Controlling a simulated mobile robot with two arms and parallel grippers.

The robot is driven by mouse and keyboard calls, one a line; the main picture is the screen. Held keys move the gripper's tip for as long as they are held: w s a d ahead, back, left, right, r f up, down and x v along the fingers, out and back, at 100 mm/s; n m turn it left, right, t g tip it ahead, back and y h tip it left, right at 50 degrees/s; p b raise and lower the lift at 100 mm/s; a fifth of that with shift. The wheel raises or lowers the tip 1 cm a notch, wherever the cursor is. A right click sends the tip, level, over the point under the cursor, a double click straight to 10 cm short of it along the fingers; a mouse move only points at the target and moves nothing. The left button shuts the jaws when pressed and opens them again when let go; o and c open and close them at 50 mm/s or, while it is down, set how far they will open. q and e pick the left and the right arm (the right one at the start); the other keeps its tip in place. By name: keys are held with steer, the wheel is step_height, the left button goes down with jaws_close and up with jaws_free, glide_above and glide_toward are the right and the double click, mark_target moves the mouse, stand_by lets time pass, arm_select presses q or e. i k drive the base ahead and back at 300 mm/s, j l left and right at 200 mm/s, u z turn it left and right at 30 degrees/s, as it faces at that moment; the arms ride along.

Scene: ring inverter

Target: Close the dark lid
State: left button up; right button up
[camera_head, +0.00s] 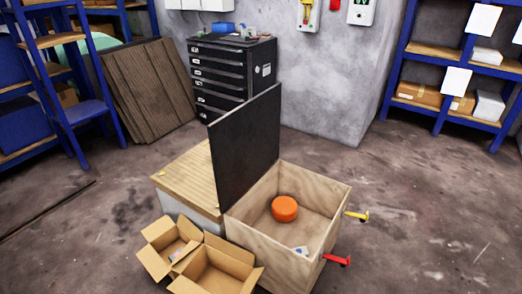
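The dark lid (245,148) is a flat black panel. It stands steeply upright along the left edge of an open light-wood box (262,243). The box's inside is exposed. An orange round object (284,208) and a small white-and-blue item (301,250) lie on its floor. A red handle-like part (337,260) and a yellow one (357,215) stick out from the box's right side. Neither of my grippers shows in the head view.
A wood-topped white cabinet (188,180) stands left of the lid. Open cardboard boxes (218,272) sit in front of it. A black drawer cabinet (230,70) is behind. Blue shelves (455,70) stand at the back right. The floor to the right is clear.

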mark_target(244, 142)
steer(key=z, duration=0.4)
steer(key=j+z, duration=0.15)
steer(key=z, duration=0.25)
steer(key=i+j+z, duration=0.1)
steer(key=z, duration=0.3)
steer(key=j+z, duration=0.15)
steer(key=z, duration=0.25)
steer(key=j, duration=1.05)
steer(key=k+j, duration=0.15)
steer(key=j, duration=2)
